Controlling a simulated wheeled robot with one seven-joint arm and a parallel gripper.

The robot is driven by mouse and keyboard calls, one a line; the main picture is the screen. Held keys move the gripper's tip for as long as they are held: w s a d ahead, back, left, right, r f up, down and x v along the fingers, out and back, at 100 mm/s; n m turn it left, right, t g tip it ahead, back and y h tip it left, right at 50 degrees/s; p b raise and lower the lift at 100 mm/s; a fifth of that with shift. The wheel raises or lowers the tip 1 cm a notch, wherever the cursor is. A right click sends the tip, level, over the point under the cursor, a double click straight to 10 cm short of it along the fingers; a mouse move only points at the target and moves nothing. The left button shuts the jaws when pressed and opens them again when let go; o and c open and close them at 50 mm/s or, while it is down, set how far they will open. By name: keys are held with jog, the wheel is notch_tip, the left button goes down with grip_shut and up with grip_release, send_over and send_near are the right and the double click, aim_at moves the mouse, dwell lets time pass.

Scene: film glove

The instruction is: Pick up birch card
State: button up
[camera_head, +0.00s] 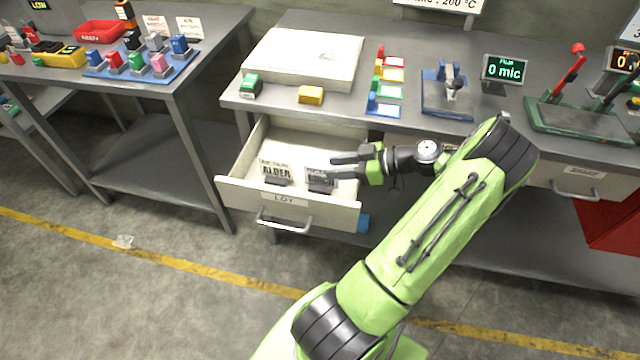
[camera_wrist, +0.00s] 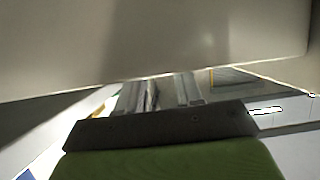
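The drawer (camera_head: 231,192) labelled LOT is pulled out under the bench. Inside stand two cards on dark bases. The left one reads ALDER (camera_head: 275,170). The right card (camera_head: 318,174) has lettering too small to read surely, so I cannot confirm it is the birch card. My gripper (camera_head: 332,168) reaches in from the right, its fingers level and apart, with the tips beside or just above the right card's right edge. I cannot tell whether they touch it. The wrist view shows the fingers (camera_wrist: 160,92) below a large pale surface; no card is readable there.
The drawer walls and the bench edge (camera_head: 300,110) above are close to my gripper. On the bench lie a white slab (camera_head: 305,58), a yellow block (camera_head: 311,95), a green block (camera_head: 251,84) and a row of coloured cards (camera_head: 389,75). A side table (camera_head: 190,85) stands left.

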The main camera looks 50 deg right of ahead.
aim_at(318, 168)
jog(key=b+x, duration=0.1)
jog(key=x, duration=0.5)
jog(key=shift+s+d+r, duration=0.1)
grip_shut()
